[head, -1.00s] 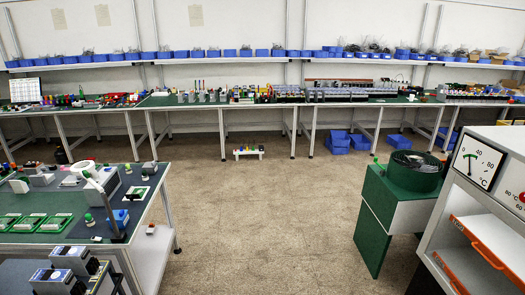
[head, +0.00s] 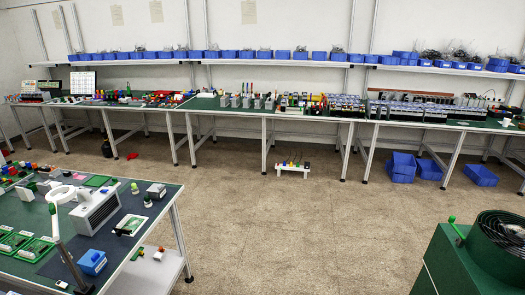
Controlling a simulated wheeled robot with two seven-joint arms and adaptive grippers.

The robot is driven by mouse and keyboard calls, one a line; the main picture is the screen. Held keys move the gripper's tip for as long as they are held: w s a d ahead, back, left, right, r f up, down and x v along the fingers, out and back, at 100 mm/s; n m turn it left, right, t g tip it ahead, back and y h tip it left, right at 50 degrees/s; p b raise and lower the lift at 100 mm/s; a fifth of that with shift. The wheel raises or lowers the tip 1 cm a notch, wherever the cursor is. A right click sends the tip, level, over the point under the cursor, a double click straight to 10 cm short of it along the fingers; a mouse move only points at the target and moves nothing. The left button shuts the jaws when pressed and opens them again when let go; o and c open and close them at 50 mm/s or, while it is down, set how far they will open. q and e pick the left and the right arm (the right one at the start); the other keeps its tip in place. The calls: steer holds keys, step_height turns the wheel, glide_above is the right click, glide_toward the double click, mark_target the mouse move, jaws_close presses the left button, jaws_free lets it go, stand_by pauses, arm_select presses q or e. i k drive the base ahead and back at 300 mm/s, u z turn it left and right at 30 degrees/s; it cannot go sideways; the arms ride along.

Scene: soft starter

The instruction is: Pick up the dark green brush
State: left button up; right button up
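I cannot make out the dark green brush for certain. Many small tools and parts lie on the long far workbench (head: 232,104), too small to tell apart from here. Neither of my grippers is in the head view.
A near table (head: 150,212) with boards and devices stands at the left. A green cabinet (head: 450,262) with a round coil on top stands at the lower right. A small white stool (head: 293,168) and blue bins (head: 402,165) are by the far bench. The middle floor is open.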

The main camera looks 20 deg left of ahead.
mark_target(148, 202)
steer(key=u, duration=0.3)
steer(key=i, duration=1.9)
steer(key=u, duration=1.05)
steer(key=i, duration=1.15)
steer(key=u, duration=1.85)
steer(key=i, duration=0.75)
steer(key=u, duration=0.75)
